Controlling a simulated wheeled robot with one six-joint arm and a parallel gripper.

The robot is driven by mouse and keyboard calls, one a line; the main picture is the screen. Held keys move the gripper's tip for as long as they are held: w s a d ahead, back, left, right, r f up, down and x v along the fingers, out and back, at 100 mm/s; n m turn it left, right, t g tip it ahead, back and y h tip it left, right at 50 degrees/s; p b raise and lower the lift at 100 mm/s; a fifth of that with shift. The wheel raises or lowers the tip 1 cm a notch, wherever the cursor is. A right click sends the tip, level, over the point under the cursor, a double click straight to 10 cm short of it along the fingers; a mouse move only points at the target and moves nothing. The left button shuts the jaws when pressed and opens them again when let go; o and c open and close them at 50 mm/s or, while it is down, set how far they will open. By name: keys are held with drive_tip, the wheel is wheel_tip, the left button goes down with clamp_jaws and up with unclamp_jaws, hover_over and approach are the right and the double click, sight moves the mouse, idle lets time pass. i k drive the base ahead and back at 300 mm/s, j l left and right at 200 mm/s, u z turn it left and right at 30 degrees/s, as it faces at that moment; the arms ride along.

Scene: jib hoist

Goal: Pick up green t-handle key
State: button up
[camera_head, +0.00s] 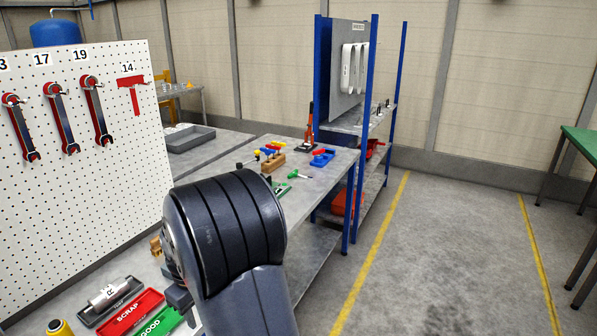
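A small green-handled key (294,174) lies on the grey workbench top (318,186), near its middle, with its green end to the left. It looks like the green T-handle key, but it is small here. Just behind it a wooden block (273,161) holds keys with yellow, red and blue handles. My dark arm link fills the lower middle of the view, in front of the bench.
A blue tray (322,158) and a red-and-black upright tool (310,128) stand on the bench behind the key. A blue-post shelf (368,70) adjoins the bench. A pegboard with wrenches (80,170) stands left. Red SCRAP (130,313) and green GOOD trays lie lower left. The right floor is open.

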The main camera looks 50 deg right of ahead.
sight(295, 173)
drive_tip(key=i+l, duration=0.2)
drive_tip(key=l, duration=0.35)
drive_tip(key=i+l, duration=0.15)
drive_tip(key=l, duration=0.4)
drive_tip(key=i+l, duration=0.2)
drive_tip(key=l, duration=0.35)
drive_tip(key=i+l, duration=0.2)
drive_tip(key=l, duration=0.35)
drive_tip(key=i+l, duration=0.2)
drive_tip(key=l, duration=0.35)
drive_tip(key=i+l+u, duration=0.1)
drive_tip(key=l, duration=0.45)
drive_tip(key=i+l, duration=0.25)
drive_tip(key=l, duration=0.3)
drive_tip(key=i+l, duration=0.15)
drive_tip(key=l, duration=0.4)
